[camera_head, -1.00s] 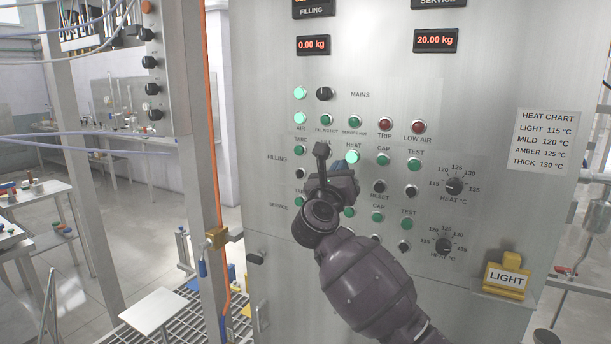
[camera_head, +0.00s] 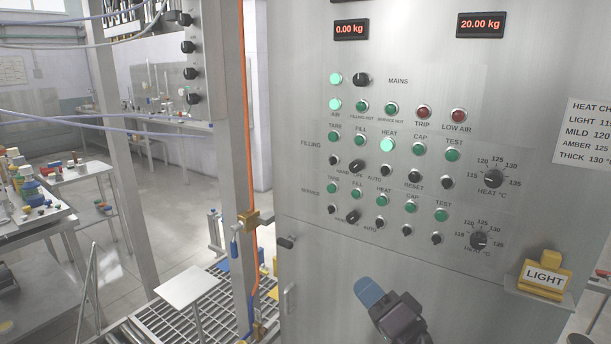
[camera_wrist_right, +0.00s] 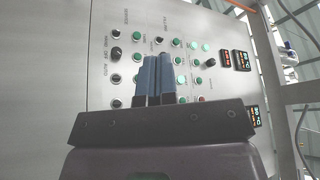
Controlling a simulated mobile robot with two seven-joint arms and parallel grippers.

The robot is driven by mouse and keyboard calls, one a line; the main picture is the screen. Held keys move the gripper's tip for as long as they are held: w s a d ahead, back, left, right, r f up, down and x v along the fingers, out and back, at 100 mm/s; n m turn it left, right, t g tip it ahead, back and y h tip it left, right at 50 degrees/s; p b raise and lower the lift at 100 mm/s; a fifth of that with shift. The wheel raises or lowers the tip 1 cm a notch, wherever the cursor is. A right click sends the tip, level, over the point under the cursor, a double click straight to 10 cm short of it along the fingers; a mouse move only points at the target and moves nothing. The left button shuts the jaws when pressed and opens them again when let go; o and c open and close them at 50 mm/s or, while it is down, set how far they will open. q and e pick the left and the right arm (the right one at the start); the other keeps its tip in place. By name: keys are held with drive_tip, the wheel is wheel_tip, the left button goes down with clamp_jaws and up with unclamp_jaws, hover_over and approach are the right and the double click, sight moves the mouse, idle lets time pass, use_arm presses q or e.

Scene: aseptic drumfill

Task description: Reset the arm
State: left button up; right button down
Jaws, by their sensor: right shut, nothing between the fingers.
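My right gripper (camera_head: 370,292) is low in front of the steel control cabinet (camera_head: 330,262) in the head view, below the rows of buttons and apart from them. In the right wrist view its blue fingers (camera_wrist_right: 158,78) are together with nothing between them, pointing toward the panel. The panel carries green buttons, black selector knobs and two heat dials. The filling row's heat lamp (camera_head: 387,145), the mains lamp (camera_head: 336,79) and the air lamp (camera_head: 335,104) are lit bright green. My left gripper is not in view.
A yellow holder with a LIGHT card (camera_head: 544,277) sits on a small shelf at the cabinet's lower right. A steel post with an orange hose (camera_head: 245,120) stands left of the cabinet. A cluttered table (camera_head: 60,225) is at far left.

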drive_tip(key=s+d+f+n+g+h, duration=0.35)
drive_tip(key=s+d+f+g, duration=0.2)
drive_tip(key=s+f, duration=0.4)
drive_tip(key=s+d+f+n+g+h, duration=0.2)
drive_tip(key=s+d+f+g+h, duration=0.3)
drive_tip(key=s+f, duration=0.45)
drive_tip(key=s+d+f+g+h, duration=0.1)
drive_tip(key=s+d+g+h, duration=0.25)
drive_tip(key=s+d, duration=0.5)
drive_tip(key=w+a+f+t, duration=0.1)
drive_tip(key=w+f+t, duration=0.2)
drive_tip(key=f+t, duration=0.1)
drive_tip(key=w+a+f+n+t, duration=0.1)
drive_tip(key=w+f+t, duration=0.2)
drive_tip(key=f, duration=0.3)
drive_tip(key=shift+f+t, duration=0.4)
drive_tip(key=shift+t, duration=0.3)
